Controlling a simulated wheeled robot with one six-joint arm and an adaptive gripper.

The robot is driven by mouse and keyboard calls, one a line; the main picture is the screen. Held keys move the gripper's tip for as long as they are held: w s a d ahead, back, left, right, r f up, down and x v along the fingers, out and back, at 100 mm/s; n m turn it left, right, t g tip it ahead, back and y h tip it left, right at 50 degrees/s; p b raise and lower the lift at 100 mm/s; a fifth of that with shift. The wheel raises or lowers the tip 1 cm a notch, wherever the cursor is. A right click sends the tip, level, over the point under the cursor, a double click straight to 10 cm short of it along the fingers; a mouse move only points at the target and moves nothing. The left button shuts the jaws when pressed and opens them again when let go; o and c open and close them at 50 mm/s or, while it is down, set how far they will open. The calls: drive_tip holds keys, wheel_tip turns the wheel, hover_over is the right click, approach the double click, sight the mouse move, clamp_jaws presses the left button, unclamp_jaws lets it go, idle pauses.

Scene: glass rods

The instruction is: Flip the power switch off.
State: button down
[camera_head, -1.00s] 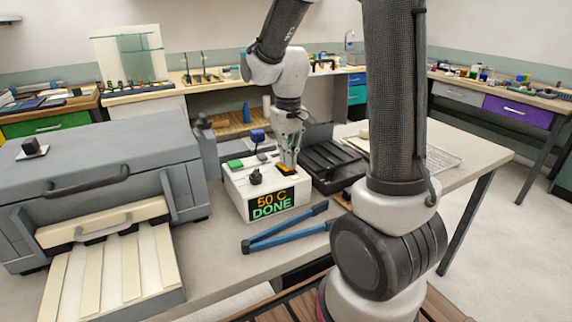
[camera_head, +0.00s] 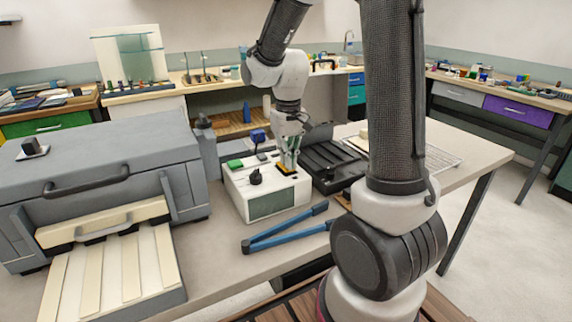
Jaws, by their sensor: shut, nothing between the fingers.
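A white control box (camera_head: 236,192) stands on the table in the middle of the view. Its front display (camera_head: 272,203) is blank and dull green. On its top are a green button (camera_head: 235,164), a black knob (camera_head: 255,177), a blue part (camera_head: 258,136) and the orange-framed power switch (camera_head: 284,170). My gripper (camera_head: 287,169) is shut and empty, pointing down with its fingertips at the switch. The fingers hide part of the switch, so its rocker position cannot be told.
A large grey furnace-like box (camera_head: 100,160) with a tray of pale strips (camera_head: 110,270) fills the left. Blue-handled tongs (camera_head: 285,230) lie in front of the control box. A black ribbed tray (camera_head: 325,165) stands just right of it.

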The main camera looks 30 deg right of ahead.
drive_tip(key=shift+r, duration=3.2)
drive_tip(key=shift+s+f, duration=0.15)
drive_tip(key=shift+s, duration=0.1)
drive_tip(key=s+d+r+t, duration=0.1)
drive_tip(key=s+r+t, duration=0.1)
drive_tip(key=s, duration=0.7)
drive_tip(key=s+r+t, duration=0.2)
drive_tip(key=s+r, duration=0.3)
drive_tip(key=s, duration=0.4)
drive_tip(key=shift+d+r, duration=0.25)
drive_tip(key=shift+d, duration=0.15)
drive_tip(key=shift+s, duration=0.1)
